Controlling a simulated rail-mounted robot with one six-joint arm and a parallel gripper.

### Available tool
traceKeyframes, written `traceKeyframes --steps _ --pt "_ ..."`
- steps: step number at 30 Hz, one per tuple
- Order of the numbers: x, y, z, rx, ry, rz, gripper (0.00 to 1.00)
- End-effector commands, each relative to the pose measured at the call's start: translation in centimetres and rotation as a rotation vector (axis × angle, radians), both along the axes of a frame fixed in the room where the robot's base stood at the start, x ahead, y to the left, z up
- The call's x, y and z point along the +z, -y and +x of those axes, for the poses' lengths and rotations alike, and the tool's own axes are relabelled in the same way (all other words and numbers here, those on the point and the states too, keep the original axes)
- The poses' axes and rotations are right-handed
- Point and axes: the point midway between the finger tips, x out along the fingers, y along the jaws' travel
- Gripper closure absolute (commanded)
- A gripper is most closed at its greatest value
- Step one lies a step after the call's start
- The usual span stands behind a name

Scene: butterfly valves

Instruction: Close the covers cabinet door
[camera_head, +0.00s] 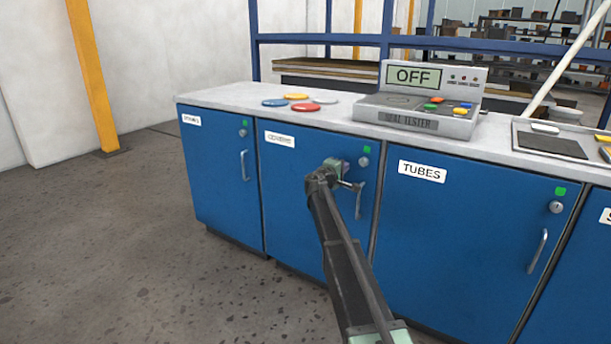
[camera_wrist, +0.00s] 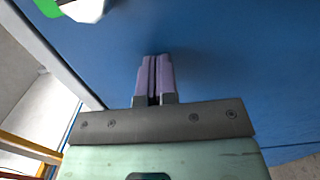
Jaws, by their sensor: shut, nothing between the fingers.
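The covers cabinet door (camera_head: 295,195) is the blue panel second from the left in the head view. Its white label (camera_head: 280,139) is blurred. The door looks flush with its neighbours, with no clear gap. Its metal handle (camera_head: 358,200) is near the right edge, with a round lock and green square (camera_head: 367,149) above. My gripper (camera_head: 350,185) is in front of the door's upper right part, just left of the handle. In the wrist view my gripper (camera_wrist: 155,62) has its purple-grey fingers together and empty, pointing at a blue panel (camera_wrist: 225,60) very close by. Contact cannot be told.
The tubes cabinet (camera_head: 455,230) is to the right and another blue cabinet (camera_head: 220,180) to the left, both closed. On the worktop (camera_head: 235,95) are several coloured discs (camera_head: 307,107) and a tester (camera_head: 420,95) reading OFF. The floor (camera_head: 130,240) at left is clear.

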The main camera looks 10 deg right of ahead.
Motion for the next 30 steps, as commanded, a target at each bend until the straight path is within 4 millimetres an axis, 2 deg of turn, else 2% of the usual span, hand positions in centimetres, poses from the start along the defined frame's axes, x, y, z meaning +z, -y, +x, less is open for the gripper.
traceKeyframes --steps 1,6,17,20,23,30 --pt "0.0 0.8 0.9 0.000 0.000 0.000 1.00" --pt "0.0 1.9 1.7 0.000 0.001 -0.001 1.00" --pt "0.2 2.1 2.0 0.000 0.000 -0.005 1.00" --pt "0.2 1.3 1.3 0.002 0.001 -0.004 1.00" --pt "0.2 -0.4 -0.4 0.004 0.001 -0.003 1.00" --pt "0.1 -5.9 -5.7 0.007 0.001 -0.001 1.00"
